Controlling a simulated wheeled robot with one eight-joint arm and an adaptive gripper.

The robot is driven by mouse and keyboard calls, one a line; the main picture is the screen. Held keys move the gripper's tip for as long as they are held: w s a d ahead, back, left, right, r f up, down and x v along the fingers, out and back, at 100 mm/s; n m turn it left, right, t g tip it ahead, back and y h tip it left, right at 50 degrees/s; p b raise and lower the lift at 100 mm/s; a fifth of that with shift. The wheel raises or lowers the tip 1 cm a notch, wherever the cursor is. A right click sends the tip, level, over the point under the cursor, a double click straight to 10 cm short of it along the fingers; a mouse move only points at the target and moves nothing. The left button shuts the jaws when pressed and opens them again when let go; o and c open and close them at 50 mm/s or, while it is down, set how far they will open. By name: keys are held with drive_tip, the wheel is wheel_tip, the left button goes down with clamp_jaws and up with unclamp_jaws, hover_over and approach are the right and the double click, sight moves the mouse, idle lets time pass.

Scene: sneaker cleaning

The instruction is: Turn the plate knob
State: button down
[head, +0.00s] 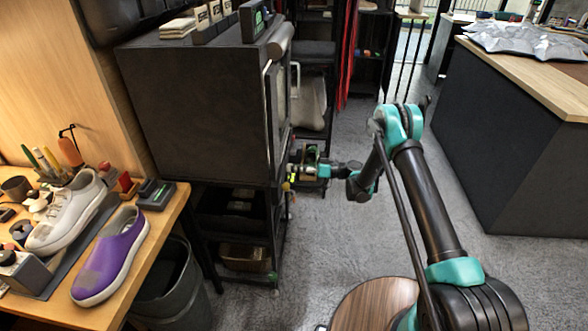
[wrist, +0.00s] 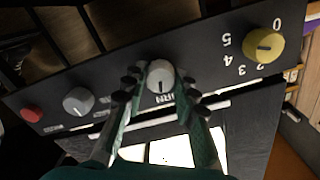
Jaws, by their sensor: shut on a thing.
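In the wrist view, which is upside down, a dark control panel (wrist: 120,65) carries a row of controls. The middle knob (wrist: 161,75), pale grey, sits between the two fingertips of my gripper (wrist: 160,84), which are shut on it. Lettering ending in "RN" shows beside this knob, partly hidden by a finger. A yellow knob (wrist: 264,44) with numbers from 0 to 5 is to the right. Another grey knob (wrist: 78,101) and a red button (wrist: 31,114) are to the left. In the head view, my gripper (head: 297,172) is at the front of the large dark machine (head: 195,105).
A wooden bench (head: 125,285) at left holds a white sneaker (head: 68,215) and a purple shoe (head: 108,258). A grey bin (head: 170,290) stands below it. A dark counter (head: 510,140) is at right.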

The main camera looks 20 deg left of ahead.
drive_tip(key=shift+d+f+m, duration=0.1)
drive_tip(key=shift+f+m, duration=0.05)
drive_tip(key=shift+m, duration=7.9)
drive_tip(key=shift+f+m, duration=0.1)
drive_tip(key=shift+m, duration=8.25)
drive_tip(key=c, duration=1.2)
unclamp_jaws()
